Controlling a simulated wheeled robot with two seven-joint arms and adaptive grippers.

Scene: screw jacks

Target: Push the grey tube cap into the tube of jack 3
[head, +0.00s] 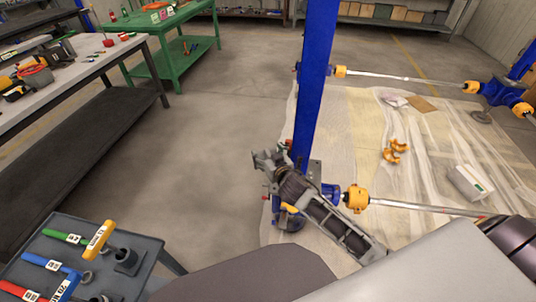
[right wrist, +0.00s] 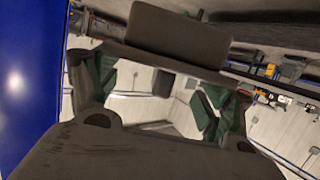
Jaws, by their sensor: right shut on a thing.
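My right gripper (head: 266,164) reaches in from the lower right, beside the foot of the tall blue post (head: 315,75). The blue jack body (head: 290,217) sits low beneath and behind it. Which jack number this is cannot be read. In the right wrist view, the two fingers with green pads (right wrist: 165,95) stand in front of the camera. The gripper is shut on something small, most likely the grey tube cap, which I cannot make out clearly. The jack's tube opening is hidden by the gripper and arm. My left gripper is not in view.
A dark tray table (head: 150,243) at lower left holds colored T-handles and grey round parts. A yellow coupling (head: 355,198) with a steel shaft (head: 425,207) runs right from the jack. Plastic sheeting (head: 440,135) covers the floor there. Open floor (head: 215,150) lies left of the post.

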